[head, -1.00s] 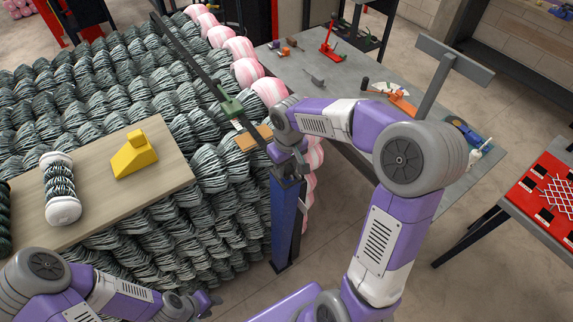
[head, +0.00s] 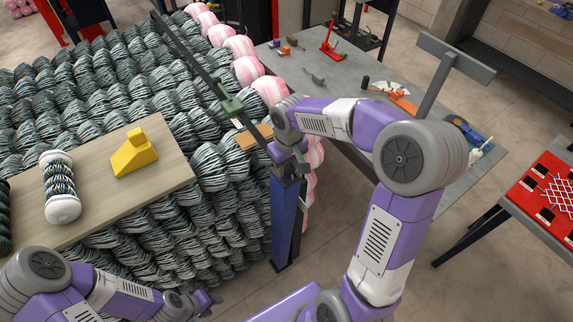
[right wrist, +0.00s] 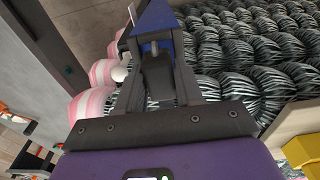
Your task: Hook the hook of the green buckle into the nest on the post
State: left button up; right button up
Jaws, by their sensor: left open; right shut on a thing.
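A green block-like part (head: 232,107), which looks like the green buckle, sits on a long dark bar (head: 195,60) slanting over the yarn. No hook on it can be made out. The blue post (head: 285,220) stands right of the yarn; its nest is hidden. My right gripper (head: 288,165) is at the post's top, by the bar's lower end. In the right wrist view its fingers (right wrist: 158,88) are shut on a dark piece (right wrist: 157,72), with a blue part (right wrist: 153,20) just beyond. My left gripper (head: 208,301) is low at the left, open, away from the post.
A wooden board (head: 110,190) carries a yellow block (head: 133,155) and a wound spool (head: 60,185). A grey table (head: 330,75) with tools stands behind my right arm.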

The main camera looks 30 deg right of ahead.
jog(key=shift+f, duration=0.35)
jog(key=o, duration=1.1)
jog(key=r, duration=0.7)
jog(key=shift+s+r, duration=0.25)
jog(key=shift+r, duration=0.05)
jog(key=shift+f, duration=0.1)
